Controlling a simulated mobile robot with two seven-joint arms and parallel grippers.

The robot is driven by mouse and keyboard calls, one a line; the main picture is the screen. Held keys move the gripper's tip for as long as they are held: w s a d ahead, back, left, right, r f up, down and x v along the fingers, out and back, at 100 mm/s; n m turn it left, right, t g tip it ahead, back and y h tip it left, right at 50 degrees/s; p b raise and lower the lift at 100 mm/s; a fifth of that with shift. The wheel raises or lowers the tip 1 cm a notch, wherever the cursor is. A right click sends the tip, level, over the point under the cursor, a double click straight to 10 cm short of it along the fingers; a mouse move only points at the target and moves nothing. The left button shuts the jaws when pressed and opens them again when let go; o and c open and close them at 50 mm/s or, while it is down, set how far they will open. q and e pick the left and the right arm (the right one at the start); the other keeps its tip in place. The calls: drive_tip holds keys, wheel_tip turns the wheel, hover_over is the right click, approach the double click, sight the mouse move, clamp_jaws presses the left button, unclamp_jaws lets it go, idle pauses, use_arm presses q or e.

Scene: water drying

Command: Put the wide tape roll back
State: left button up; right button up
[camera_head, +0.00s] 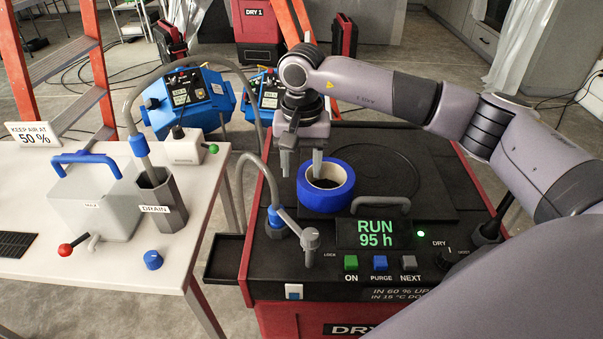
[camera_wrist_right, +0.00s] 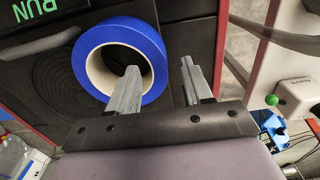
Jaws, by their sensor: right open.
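The wide blue tape roll (camera_head: 326,193) sits on the black top of the red drying machine (camera_head: 400,150), left of a round raised area and behind the display. My right gripper (camera_head: 301,170) points down at the roll's left edge, open. In the right wrist view the roll (camera_wrist_right: 150,62) shows its cream core, with one finger of the right gripper (camera_wrist_right: 158,85) over the core opening and the other outside the roll. The roll's wall lies between the fingers; I cannot tell whether they touch it. My left gripper is out of view.
A white table (camera_head: 210,165) at left holds a grey box with a blue handle (camera_head: 95,200) and a DRAIN cup (camera_head: 158,200). A grey hose with a blue collar (camera_head: 276,218) rises just left of the roll. The display (camera_head: 375,233) and buttons lie in front.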

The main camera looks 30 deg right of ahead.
wheel_tip(320, 180, up, 9)
idle(0.3)
idle(0.5)
